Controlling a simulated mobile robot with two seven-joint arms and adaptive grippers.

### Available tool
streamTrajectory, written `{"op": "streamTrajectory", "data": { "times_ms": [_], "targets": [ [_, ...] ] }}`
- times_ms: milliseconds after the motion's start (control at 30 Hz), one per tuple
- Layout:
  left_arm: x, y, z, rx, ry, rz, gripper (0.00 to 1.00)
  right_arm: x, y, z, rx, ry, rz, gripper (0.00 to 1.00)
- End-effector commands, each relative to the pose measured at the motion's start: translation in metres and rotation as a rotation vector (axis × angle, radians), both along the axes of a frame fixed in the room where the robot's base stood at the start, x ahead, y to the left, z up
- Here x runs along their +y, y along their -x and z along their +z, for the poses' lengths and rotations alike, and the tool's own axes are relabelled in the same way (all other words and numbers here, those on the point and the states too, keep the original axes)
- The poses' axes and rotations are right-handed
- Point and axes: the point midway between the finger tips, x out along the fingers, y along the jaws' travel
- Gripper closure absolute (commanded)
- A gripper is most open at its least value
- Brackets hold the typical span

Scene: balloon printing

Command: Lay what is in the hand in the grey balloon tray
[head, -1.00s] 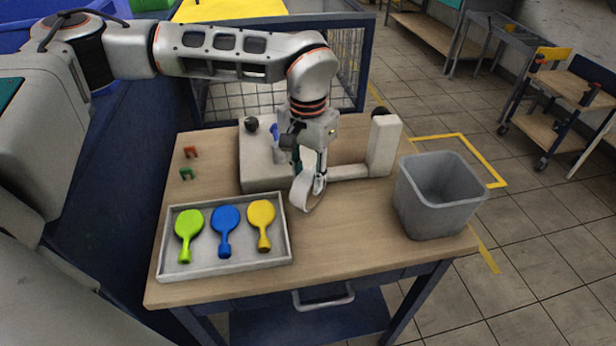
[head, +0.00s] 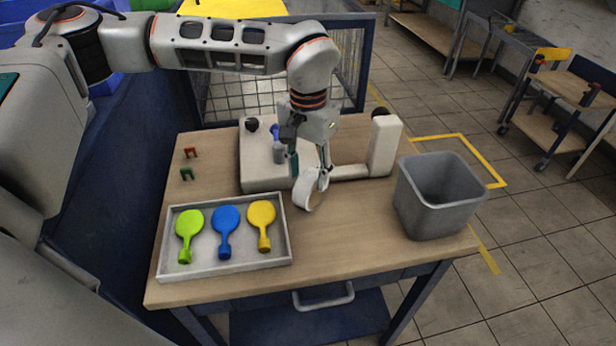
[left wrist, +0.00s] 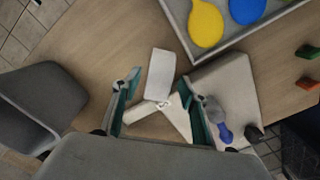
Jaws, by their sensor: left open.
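The grey balloon tray (head: 275,264) lies at the front left of the table. In it a green balloon (head: 189,222), a blue balloon (head: 226,218) and a yellow balloon (head: 262,213) lie side by side, apart. My left gripper (head: 310,172) is open, pointing down over the front of the white machine (head: 262,172), to the right of the tray. No balloon shows between its fingers. A white curved piece (head: 309,193) sits just below the fingers. In the left wrist view, the white piece (left wrist: 160,72) shows between the open fingers; I cannot tell whether they touch it.
A grey bin (head: 440,200) stands at the table's right edge. A red clip (head: 190,152) and a green clip (head: 187,173) lie behind the tray. The machine has a blue and grey fitting (head: 278,150) on top. Bare table lies between tray and bin.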

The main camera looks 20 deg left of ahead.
Motion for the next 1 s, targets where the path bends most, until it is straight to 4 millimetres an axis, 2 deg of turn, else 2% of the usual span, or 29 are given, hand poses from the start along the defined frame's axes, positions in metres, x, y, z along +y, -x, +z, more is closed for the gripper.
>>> {"op": "streamTrajectory", "data": {
  "times_ms": [33,300,500,700,800,867,1000],
  "targets": [
    [0.000,-0.001,0.012,-0.006,0.001,0.000,0.57,0.000,0.000,0.002,-0.001,0.000,0.000,0.67],
    [0.000,-0.001,0.068,-0.005,0.000,0.000,0.57,0.000,-0.001,0.006,-0.004,0.000,0.000,0.67],
    [0.000,-0.001,0.095,-0.004,0.000,0.001,0.57,0.000,-0.002,0.008,-0.005,0.000,0.000,0.67],
    [0.000,0.000,0.104,-0.002,-0.001,-0.001,0.57,0.000,-0.002,0.008,-0.005,0.000,0.000,0.67],
    [-0.001,0.000,0.103,-0.002,-0.003,0.010,0.31,0.000,-0.001,0.008,-0.004,0.000,0.000,0.67],
    [-0.002,0.000,0.101,-0.001,-0.011,0.038,0.31,0.000,-0.001,0.008,-0.003,0.000,0.000,0.67],
    [-0.010,0.000,0.090,-0.004,-0.056,0.206,0.31,0.000,-0.001,0.010,-0.003,0.000,0.000,0.67]
  ]
}}
